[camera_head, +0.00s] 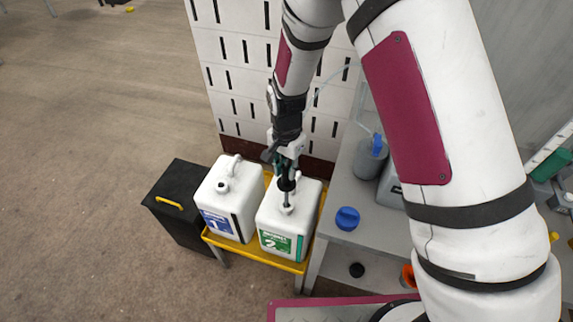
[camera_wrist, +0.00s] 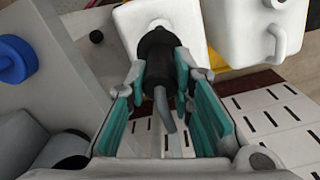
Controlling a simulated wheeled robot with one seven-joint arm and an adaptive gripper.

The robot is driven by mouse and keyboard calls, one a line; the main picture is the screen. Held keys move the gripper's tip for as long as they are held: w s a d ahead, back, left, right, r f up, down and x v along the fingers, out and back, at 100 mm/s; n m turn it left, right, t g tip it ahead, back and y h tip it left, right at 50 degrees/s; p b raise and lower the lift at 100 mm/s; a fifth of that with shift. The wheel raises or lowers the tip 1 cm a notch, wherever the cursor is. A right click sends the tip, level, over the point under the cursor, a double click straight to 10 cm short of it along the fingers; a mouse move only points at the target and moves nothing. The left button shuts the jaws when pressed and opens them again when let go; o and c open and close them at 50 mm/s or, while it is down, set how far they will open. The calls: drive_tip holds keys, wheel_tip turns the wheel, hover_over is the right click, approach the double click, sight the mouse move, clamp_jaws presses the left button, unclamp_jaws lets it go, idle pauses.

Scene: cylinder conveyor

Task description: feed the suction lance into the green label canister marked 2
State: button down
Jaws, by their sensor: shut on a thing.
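The white canister marked 2 (camera_head: 276,224) has a green label and stands upright in the yellow tray. My gripper (camera_head: 288,172) is above it, pointing down, shut on the suction lance (camera_head: 287,186). The lance has a black head and a thin grey rod that reaches down to the canister's top opening. I cannot tell how far the rod is inside. In the wrist view, the teal fingers (camera_wrist: 160,75) sit either side of the lance's black head (camera_wrist: 158,45), with a grey bent tube on it. The canister (camera_wrist: 130,25) shows behind it.
The white canister marked 1 (camera_head: 213,197), with a blue label, stands left of canister 2. Both are in the yellow tray (camera_head: 253,257). A black box (camera_head: 180,232) is at left. A grey bench (camera_head: 345,212) with a blue cap (camera_head: 347,218) and a blue-topped grey container (camera_head: 370,158) is at right.

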sight(287, 185)
drive_tip(key=shift+f, duration=0.75)
drive_tip(key=shift+f, duration=0.15)
idle(0.3)
drive_tip(key=shift+f+b, duration=0.85)
drive_tip(key=shift+f, duration=2)
drive_tip(key=shift+f, duration=0.15)
drive_tip(key=shift+f+b, duration=0.55)
drive_tip(key=shift+f, duration=1.3)
drive_tip(key=shift+f, duration=0.15)
drive_tip(key=c, duration=1.3)
unclamp_jaws()
